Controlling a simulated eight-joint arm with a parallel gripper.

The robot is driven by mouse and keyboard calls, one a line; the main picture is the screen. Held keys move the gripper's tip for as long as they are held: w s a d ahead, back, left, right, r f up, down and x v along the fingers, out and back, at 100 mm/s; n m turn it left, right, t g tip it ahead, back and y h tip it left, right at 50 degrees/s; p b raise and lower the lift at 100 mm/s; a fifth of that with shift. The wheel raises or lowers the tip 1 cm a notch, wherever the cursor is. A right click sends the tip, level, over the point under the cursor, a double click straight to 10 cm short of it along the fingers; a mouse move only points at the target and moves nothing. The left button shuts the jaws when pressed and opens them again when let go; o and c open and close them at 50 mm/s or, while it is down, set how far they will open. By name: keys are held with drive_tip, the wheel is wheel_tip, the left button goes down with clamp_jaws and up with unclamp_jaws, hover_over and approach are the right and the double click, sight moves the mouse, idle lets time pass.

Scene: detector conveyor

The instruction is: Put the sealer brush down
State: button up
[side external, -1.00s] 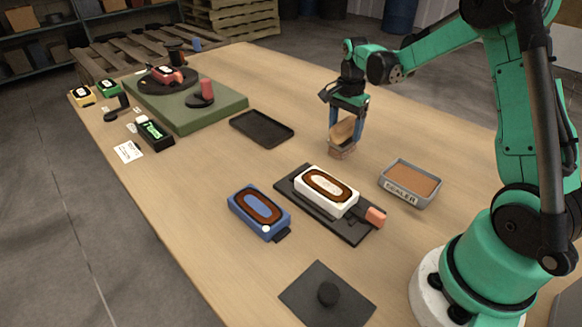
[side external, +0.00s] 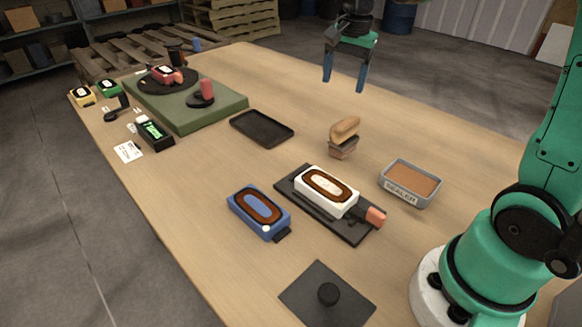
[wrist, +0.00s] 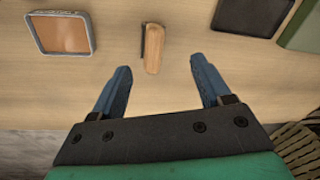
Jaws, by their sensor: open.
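The sealer brush (side external: 344,131) has a tan wooden handle above a dark lower part. It stands on the table between the black tray and the sealer tub. In the wrist view the brush (wrist: 154,50) lies ahead of the fingertips, between their lines but not touched by them. My gripper (side external: 344,86) is raised well above the brush, open and empty, with its two blue fingers apart. The wrist view shows the open gripper (wrist: 159,72) too. The grey sealer tub (side external: 410,184), filled with brown material, sits to the brush's right.
A white device (side external: 349,207) sits on a dark plate in front of the brush, with a blue device (side external: 239,212) beside it. An empty black tray (side external: 262,128) and a green platform (side external: 225,112) are to the left. A dark knobbed plate (side external: 305,291) lies near the front.

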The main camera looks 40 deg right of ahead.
drive_tip(key=s+a+f+n+t, duration=0.3)
drive_tip(key=s+a+n+t, duration=0.3)
drive_tip(key=a+n, duration=0.6)
drive_tip(key=shift+s+a+f+n+y, duration=0.2)
drive_tip(key=shift+s+f+n+y, duration=0.15)
drive_tip(key=shift+s+n, duration=0.65)
drive_tip(key=shift+o, duration=0.4)
drive_tip(key=shift+w, duration=0.25)
